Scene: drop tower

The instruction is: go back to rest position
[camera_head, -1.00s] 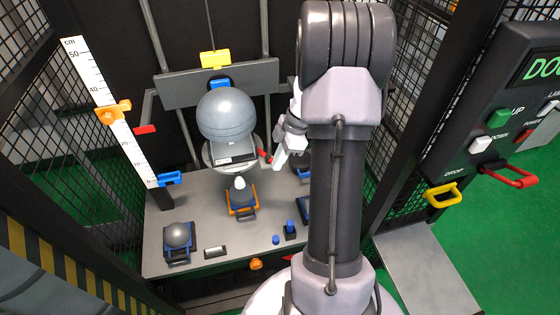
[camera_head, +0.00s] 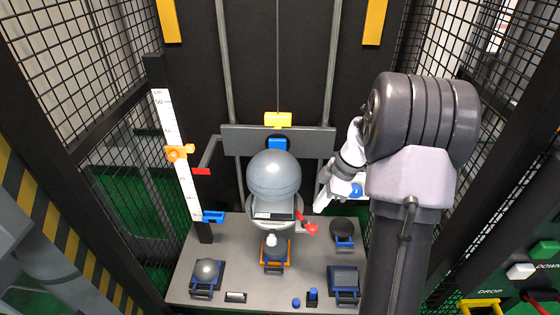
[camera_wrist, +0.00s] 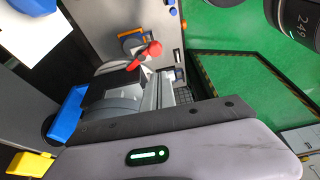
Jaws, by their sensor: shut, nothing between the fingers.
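My gripper (camera_head: 321,202) is at the end of my arm in the head view, shut and empty. It is just right of the large grey ball (camera_head: 274,176) and its holder, above the bench (camera_head: 200,252). A red lever (camera_head: 308,228) is just below the fingers; I cannot tell whether they touch it. It also shows in the wrist view (camera_wrist: 146,54). My upper arm fills the right of the head view and hides part of the forearm.
A ruler (camera_head: 175,140) with an orange slider (camera_head: 179,153) stands on the left. Smaller weights, including a dark one (camera_head: 342,226), sit on the bench. Mesh walls close both sides. A control panel (camera_head: 535,262) is at the lower right, with a yellow handle (camera_head: 482,305).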

